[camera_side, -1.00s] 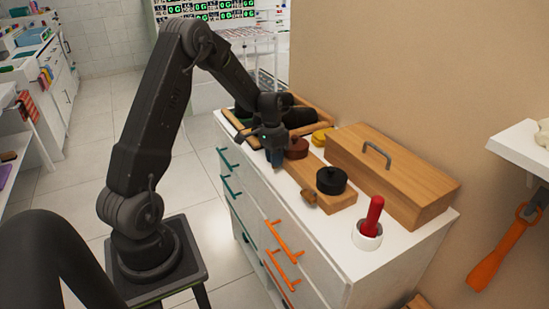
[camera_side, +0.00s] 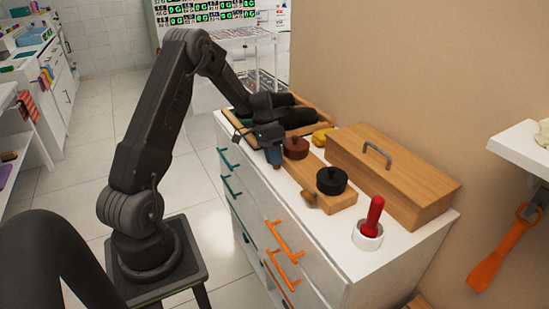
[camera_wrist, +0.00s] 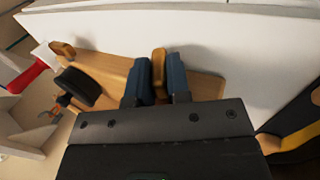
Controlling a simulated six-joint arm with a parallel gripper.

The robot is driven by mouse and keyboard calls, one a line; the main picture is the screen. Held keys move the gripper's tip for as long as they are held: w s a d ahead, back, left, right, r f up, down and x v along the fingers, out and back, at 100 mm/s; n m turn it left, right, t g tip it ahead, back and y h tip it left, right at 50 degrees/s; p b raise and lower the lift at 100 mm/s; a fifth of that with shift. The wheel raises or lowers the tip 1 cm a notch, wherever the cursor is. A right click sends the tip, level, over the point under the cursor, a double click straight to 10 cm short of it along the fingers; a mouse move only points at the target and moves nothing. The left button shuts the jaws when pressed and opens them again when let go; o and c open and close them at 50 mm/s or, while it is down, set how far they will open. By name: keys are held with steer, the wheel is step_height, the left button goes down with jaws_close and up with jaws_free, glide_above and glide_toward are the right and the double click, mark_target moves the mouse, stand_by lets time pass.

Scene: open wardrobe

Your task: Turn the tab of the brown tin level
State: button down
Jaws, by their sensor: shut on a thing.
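The brown tin (camera_side: 295,147) is a round, dark reddish-brown lidded shape on a wooden board on the white cabinet top. Its tab (camera_wrist: 159,66) is a small brown piece, upright in the wrist view, between my two blue fingertips. My gripper (camera_wrist: 158,80) is shut on this tab. In the side view my gripper (camera_side: 274,155) is at the left side of the brown tin, and its fingers hide the tab. The tin's body is hidden behind my gripper in the wrist view. I cannot tell the tab's exact angle.
A black tin (camera_side: 331,181) with its own tab (camera_wrist: 62,49) shares the wooden board (camera_side: 340,202). A wooden box with a grey handle (camera_side: 390,175) stands behind. A red-handled thing in a white holder (camera_side: 369,232) is at the right. A wooden tray (camera_side: 312,113) lies behind my wrist.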

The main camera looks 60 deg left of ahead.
steer(key=shift+a+f+h, duration=0.1)
steer(key=shift+a+h, duration=0.1)
steer(key=shift+h, duration=1.4)
steer(key=c, duration=1.1)
jaws_free()
steer(key=shift+h, duration=0.3)
steer(key=v, duration=1.3)
steer(key=shift+a+r, duration=0.2)
steer(key=shift+r, duration=0.15)
